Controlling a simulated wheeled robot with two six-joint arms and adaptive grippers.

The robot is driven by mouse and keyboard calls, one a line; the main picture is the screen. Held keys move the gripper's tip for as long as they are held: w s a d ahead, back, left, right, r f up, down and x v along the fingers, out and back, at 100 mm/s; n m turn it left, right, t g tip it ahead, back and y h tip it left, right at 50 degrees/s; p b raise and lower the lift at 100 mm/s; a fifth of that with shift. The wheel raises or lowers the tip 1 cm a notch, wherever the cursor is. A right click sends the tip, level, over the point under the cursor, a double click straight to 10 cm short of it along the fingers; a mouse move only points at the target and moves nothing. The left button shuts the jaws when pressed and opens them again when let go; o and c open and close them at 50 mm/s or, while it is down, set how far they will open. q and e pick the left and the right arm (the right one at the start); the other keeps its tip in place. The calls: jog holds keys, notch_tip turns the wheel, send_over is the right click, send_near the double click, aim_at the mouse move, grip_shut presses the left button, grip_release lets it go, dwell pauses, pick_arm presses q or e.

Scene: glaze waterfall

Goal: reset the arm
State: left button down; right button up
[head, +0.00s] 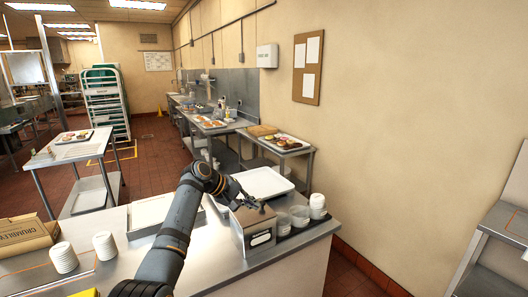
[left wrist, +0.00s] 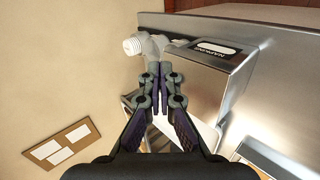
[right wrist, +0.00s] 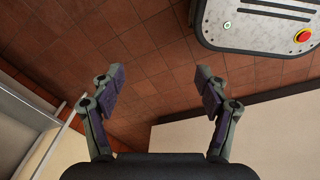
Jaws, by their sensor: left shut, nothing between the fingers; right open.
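My left arm reaches over the steel counter (head: 222,262) in the head view. Its gripper (head: 254,203) is just above or beside a metal napkin box (head: 256,228); I cannot tell whether they touch. In the left wrist view the left gripper (left wrist: 160,68) has its fingertips together with nothing between them. The napkin box (left wrist: 232,78) shows beyond them on the right. In the right wrist view my right gripper (right wrist: 158,80) is open and empty, over a red tiled floor (right wrist: 152,50). The right gripper is not in the head view.
Stacked white cups (head: 317,206) stand right of the napkin box. A white tray (head: 263,182) is behind it. More cup stacks (head: 64,257) and a cardboard box (head: 24,236) are at the left. A pale surface (right wrist: 245,132) lies near the right gripper.

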pick_arm(q)
jog(key=s+a+f+m+y, duration=0.1)
jog(key=s+a+f+y, duration=0.1)
jog(key=s+a+f, duration=0.4)
jog(key=s+a+f+m+y, duration=0.1)
jog(key=s+a+f+y, duration=0.15)
jog(key=s+f, duration=0.6)
jog(key=s+a+f+m+y, duration=0.1)
jog(key=s+a+f, duration=0.4)
jog(key=f, duration=0.5)
jog(key=s+a+m+g+y, duration=0.1)
jog(key=s+a+m+y, duration=0.15)
jog(key=s, duration=0.95)
jog(key=s+a+m+y, duration=0.15)
jog(key=s+a, duration=0.25)
jog(key=s, duration=0.8)
notch_tip(320, 180, down, 25)
jog(key=s+a+n+g+b, duration=0.1)
jog(key=a, duration=0.2)
jog(key=s+f+g, duration=0.1)
jog(key=s+f, duration=1.8)
jog(key=shift+s+a+g+b, duration=0.3)
jog(key=shift+s+a+b, duration=0.05)
jog(key=shift+a+b, duration=0.1)
pick_arm(e)
jog(key=shift+s+f, duration=0.75)
jog(key=shift+f, duration=0.3)
jog(key=shift+c, duration=0.2)
